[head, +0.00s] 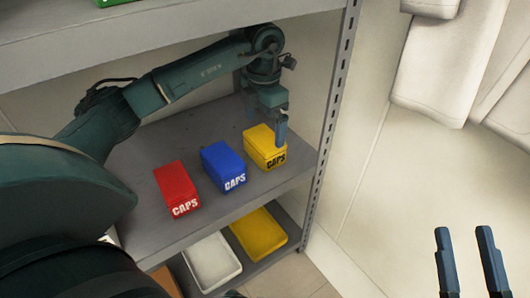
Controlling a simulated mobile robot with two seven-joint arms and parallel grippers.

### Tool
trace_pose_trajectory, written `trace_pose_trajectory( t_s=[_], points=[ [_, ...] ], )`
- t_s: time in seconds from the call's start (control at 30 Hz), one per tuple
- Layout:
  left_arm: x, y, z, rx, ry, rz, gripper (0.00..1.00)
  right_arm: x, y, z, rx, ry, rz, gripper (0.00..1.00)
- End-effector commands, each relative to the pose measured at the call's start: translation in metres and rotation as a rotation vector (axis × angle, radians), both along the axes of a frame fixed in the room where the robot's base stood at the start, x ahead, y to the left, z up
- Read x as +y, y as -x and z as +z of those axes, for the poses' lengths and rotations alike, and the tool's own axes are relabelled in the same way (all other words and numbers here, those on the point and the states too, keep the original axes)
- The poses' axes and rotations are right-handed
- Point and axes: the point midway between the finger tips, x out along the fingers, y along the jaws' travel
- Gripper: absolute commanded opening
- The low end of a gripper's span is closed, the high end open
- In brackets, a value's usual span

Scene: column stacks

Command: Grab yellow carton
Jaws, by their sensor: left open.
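The yellow carton (262,150), marked CAPS, stands at the right end of a row on the grey middle shelf (150,226). My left gripper (268,128) reaches in from above and behind and is at the carton, with one finger in front of its right side. The other finger is hard to make out. The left gripper is open, and I cannot tell whether it touches the carton. My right gripper (463,231) is open and empty at the lower right, well away from the shelf.
A blue carton (220,163) stands just left of the yellow one, and a red carton (175,185) further left. A perforated rack post (335,105) rises on the right. The upper shelf (190,30) hangs above my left arm. White (212,262) and yellow (262,232) trays sit below.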

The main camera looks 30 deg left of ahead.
Motion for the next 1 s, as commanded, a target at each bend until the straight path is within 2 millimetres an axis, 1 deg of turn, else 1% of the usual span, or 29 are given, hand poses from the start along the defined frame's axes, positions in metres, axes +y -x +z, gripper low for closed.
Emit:
trace_pose_trajectory(
  t_s=[0.03, 0.17, 0.27, 0.4, 0.5, 0.63, 0.83, 1.0],
  points=[
    [0.000, 0.000, -0.009, 0.001, 0.001, 0.000, 1.00, 0.000, -0.001, 0.001, -0.029, 0.003, 0.000, 0.36],
    [0.000, 0.000, -0.016, 0.000, 0.001, -0.001, 1.00, -0.001, -0.002, 0.008, -0.067, 0.007, 0.000, 0.36],
    [0.000, -0.001, -0.027, 0.002, 0.001, -0.001, 1.00, -0.002, -0.003, 0.013, -0.125, 0.014, 0.001, 0.36],
    [0.001, -0.003, -0.049, 0.001, 0.003, 0.000, 1.00, -0.004, -0.003, 0.028, -0.264, 0.027, 0.003, 0.36],
    [0.001, -0.003, -0.061, 0.001, 0.003, -0.002, 1.00, -0.004, -0.002, 0.038, -0.332, 0.033, 0.003, 0.36],
    [0.001, -0.003, -0.066, -0.001, 0.001, -0.002, 1.00, -0.005, 0.000, 0.046, -0.375, 0.037, 0.004, 0.36],
    [0.001, -0.003, -0.065, -0.001, 0.003, -0.002, 1.00, -0.005, 0.000, 0.047, -0.377, 0.037, 0.004, 0.36],
    [0.001, -0.003, -0.065, 0.000, 0.002, -0.002, 0.87, -0.005, 0.000, 0.047, -0.375, 0.036, 0.004, 0.36]
  ],
)
